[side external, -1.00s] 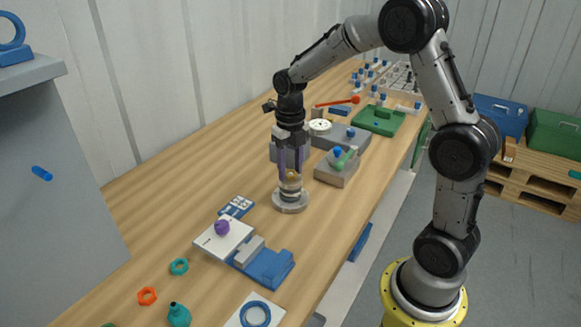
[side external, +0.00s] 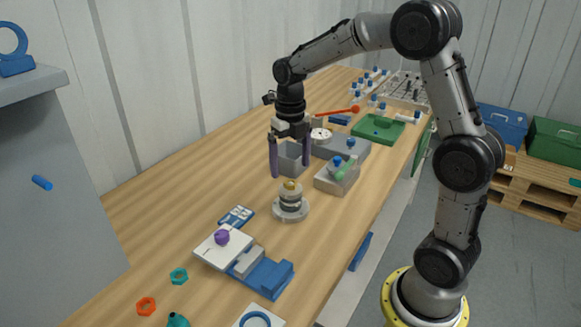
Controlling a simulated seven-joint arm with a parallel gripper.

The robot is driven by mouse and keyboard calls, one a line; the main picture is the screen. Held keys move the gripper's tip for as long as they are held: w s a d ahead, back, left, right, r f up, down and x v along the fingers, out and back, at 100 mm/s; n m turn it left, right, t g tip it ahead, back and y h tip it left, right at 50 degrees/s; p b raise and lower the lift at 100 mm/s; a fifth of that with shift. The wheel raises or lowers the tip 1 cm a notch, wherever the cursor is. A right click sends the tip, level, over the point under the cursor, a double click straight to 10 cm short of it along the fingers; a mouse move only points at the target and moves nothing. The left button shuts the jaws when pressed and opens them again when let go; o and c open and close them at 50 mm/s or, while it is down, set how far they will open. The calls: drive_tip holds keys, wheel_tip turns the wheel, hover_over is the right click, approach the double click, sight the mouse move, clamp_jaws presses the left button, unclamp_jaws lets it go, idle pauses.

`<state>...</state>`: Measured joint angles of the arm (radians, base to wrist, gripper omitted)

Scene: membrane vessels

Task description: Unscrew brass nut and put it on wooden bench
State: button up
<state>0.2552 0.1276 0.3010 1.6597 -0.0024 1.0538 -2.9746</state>
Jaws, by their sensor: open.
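The brass nut (side external: 291,185) sits on top of a round metal vessel (side external: 290,203) with a wide pale base, upright on the wooden bench (side external: 195,180). My gripper (side external: 290,172) points down just above the nut. Its two purple fingers are spread wide, with nothing between them, and look clear of the nut. Whether the nut is still threaded on is too small to tell.
A grey block with a green tool (side external: 337,176) is to the right. A white and blue fixture with a purple knob (side external: 222,237) lies in front. Bare bench lies left of the vessel.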

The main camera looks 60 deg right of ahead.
sight(291, 182)
drive_tip(key=m, duration=0.7)
drive_tip(key=shift+m, duration=0.3)
drive_tip(key=m, duration=0.7)
drive_tip(key=shift+w+f, duration=0.1)
drive_tip(key=m, duration=0.4)
drive_tip(key=shift+m, duration=0.3)
drive_tip(key=m, duration=1.1)
drive_tip(key=shift+f, duration=0.15)
drive_tip(key=m, duration=0.7)
drive_tip(key=shift+f, duration=0.1)
drive_tip(key=m, duration=0.4)
drive_tip(key=shift+f+m, duration=0.1)
drive_tip(key=shift+m, duration=0.2)
drive_tip(key=m, duration=0.3)
drive_tip(key=shift+f+m, duration=0.2)
drive_tip(key=shift+m, duration=0.7)
drive_tip(key=m, duration=1.2)
drive_tip(key=shift+f+m, duration=0.25)
drive_tip(key=shift+m, duration=0.35)
drive_tip(key=shift+f, duration=1.4)
